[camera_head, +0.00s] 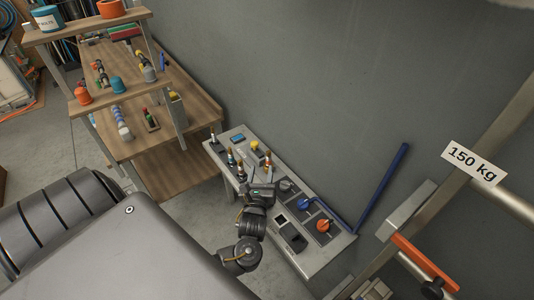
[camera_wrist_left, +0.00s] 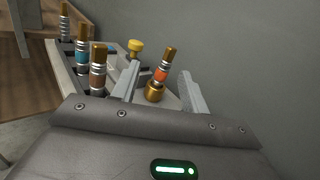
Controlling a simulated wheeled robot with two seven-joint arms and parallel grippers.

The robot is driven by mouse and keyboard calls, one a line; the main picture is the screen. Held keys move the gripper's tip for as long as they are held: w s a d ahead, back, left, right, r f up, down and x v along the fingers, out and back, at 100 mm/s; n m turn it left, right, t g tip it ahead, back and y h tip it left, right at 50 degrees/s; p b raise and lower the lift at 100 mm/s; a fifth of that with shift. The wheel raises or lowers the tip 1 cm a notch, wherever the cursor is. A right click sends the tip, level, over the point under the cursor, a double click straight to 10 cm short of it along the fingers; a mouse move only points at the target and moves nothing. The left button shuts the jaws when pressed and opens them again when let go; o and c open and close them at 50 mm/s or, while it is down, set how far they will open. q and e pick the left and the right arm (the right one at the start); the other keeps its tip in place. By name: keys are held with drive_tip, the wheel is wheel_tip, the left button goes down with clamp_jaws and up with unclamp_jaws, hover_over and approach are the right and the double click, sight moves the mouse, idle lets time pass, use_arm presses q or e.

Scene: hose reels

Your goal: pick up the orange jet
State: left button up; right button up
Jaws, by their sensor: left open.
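The orange jet (camera_wrist_left: 161,75) stands upright, slightly tilted in the picture, with a brass tip, an orange band and a brass base. It also shows small on the grey bench in the head view (camera_head: 268,158). My left gripper (camera_wrist_left: 160,82) is open, with one finger on each side of the jet in the wrist view. Clear gaps show between the jet and both fingers. In the head view my left gripper (camera_head: 263,187) is over the bench, just in front of the jet. My right gripper is in neither view.
A brown-banded jet (camera_wrist_left: 98,72), a blue-banded jet (camera_wrist_left: 82,52) and a grey jet (camera_wrist_left: 64,25) stand in a row left of the fingers. A yellow knob (camera_wrist_left: 135,47) stands behind. On the grey bench (camera_head: 318,262), blue and orange valves lie to the right.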

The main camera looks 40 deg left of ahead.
sight(268, 160)
use_arm(q)
drive_tip(key=shift+w+d+f+m+h, duration=0.2)
drive_tip(key=shift+d+f+m, duration=0.3)
drive_tip(key=shift+f, duration=0.1)
drive_tip(key=shift+w+d+f+m+h, duration=0.2)
drive_tip(key=shift+d+f+m, duration=0.25)
drive_tip(key=shift+f, duration=0.15)
drive_tip(key=shift+p+x, duration=0.45)
drive_tip(key=shift+x, duration=2.3)
drive_tip(key=shift+a+r, duration=0.15)
drive_tip(key=shift+a, duration=0.05)
drive_tip(key=x, duration=0.1)
drive_tip(key=p+x, duration=0.1)
drive_tip(key=x, duration=0.1)
drive_tip(key=p+x, duration=0.1)
drive_tip(key=shift+w+a+r, duration=0.1)
drive_tip(key=shift+a+r, duration=0.2)
drive_tip(key=shift+a, duration=0.1)
drive_tip(key=shift+w, duration=0.2)
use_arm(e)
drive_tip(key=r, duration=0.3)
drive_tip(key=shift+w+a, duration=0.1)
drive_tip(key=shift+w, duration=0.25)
use_arm(q)
drive_tip(key=shift+c, duration=0.5)
clamp_jaws()
